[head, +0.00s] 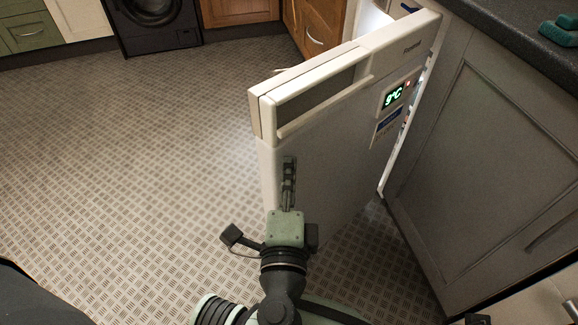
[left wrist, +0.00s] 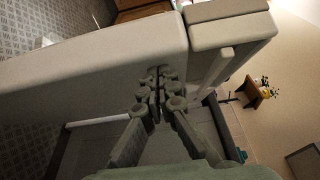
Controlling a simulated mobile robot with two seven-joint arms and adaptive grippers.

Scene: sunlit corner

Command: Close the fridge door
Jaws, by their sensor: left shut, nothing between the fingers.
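The white fridge door (head: 325,165) stands open, swung out from the fridge at the upper right of the head view. The fridge interior is mostly hidden behind the door. My right gripper is not in view.
A grey cabinet (head: 490,170) with a dark worktop (head: 520,40) stands right of the door. Wooden cabinets (head: 315,25) and a black washing machine (head: 155,22) line the back. The patterned floor (head: 130,150) left of the door is clear.

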